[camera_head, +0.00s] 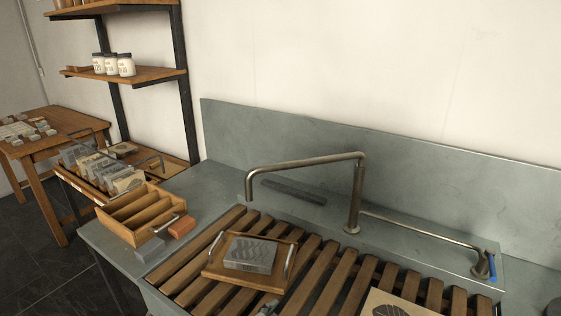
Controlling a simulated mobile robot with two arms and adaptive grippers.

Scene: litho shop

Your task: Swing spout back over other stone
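The metal spout (305,161) stands on an upright post (354,200) at the back of the sink. Its arm reaches left, and its short downturned tip (248,187) is behind the wooden tray at the left. A grey patterned stone (250,253) lies on that wooden tray (215,267), which has metal handles and rests on the slats. A pale stone with a dark leaf-like pattern (395,305) lies on the slats at the bottom right, cut by the frame edge. Neither gripper is in view.
A pipe (420,231) runs right from the post to a blue-marked fitting (491,266). A dark bar (293,191) lies behind the slats. A divided wooden box (141,214), grey block (150,249) and orange block (183,227) sit left. A backsplash (400,160) rises behind.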

